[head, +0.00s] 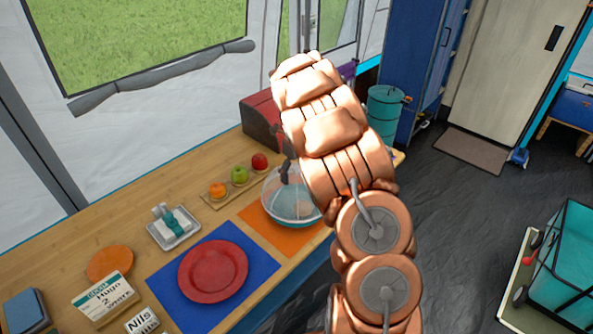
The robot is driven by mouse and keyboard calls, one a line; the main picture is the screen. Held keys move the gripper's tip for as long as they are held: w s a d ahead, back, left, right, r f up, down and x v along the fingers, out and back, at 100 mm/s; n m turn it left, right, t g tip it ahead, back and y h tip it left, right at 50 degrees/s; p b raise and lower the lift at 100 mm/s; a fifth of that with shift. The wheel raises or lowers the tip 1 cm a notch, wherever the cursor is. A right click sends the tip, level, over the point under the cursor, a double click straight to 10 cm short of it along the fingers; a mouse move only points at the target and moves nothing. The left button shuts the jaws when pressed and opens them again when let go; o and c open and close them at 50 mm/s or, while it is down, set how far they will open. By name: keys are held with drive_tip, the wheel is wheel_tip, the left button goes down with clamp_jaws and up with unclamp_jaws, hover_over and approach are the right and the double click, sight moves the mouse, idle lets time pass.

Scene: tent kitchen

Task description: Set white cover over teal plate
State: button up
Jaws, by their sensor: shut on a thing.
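The pale, see-through white cover (275,186) is at the centre of the head view, at the far end of the counter. The teal plate (292,221) shows at its lower edge, on an orange mat (258,222). The cover is over the plate in this view; I cannot tell whether its rim touches the plate. My gripper (287,172) is a dark shape at the top of the cover, shut on it. My copper-coloured arm hides the right side of the cover and plate and most of the gripper.
A red plate (213,271) lies on a blue mat (176,292) nearer on the wooden counter. A board with an orange fruit (217,190), a green apple (239,175) and a red apple (259,161) lies left of the cover. A dark red box (262,122) stands behind.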

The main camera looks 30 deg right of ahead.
drive_tip(key=shift+f+b, duration=0.9)
drive_tip(key=shift+f, duration=2.3)
idle(1.1)
drive_tip(key=o, duration=0.9)
drive_tip(key=shift+r, duration=0.15)
wheel_tip(320, 180, up, 10)
drive_tip(key=shift+w+r, duration=0.1)
drive_tip(key=shift+r, duration=0.8)
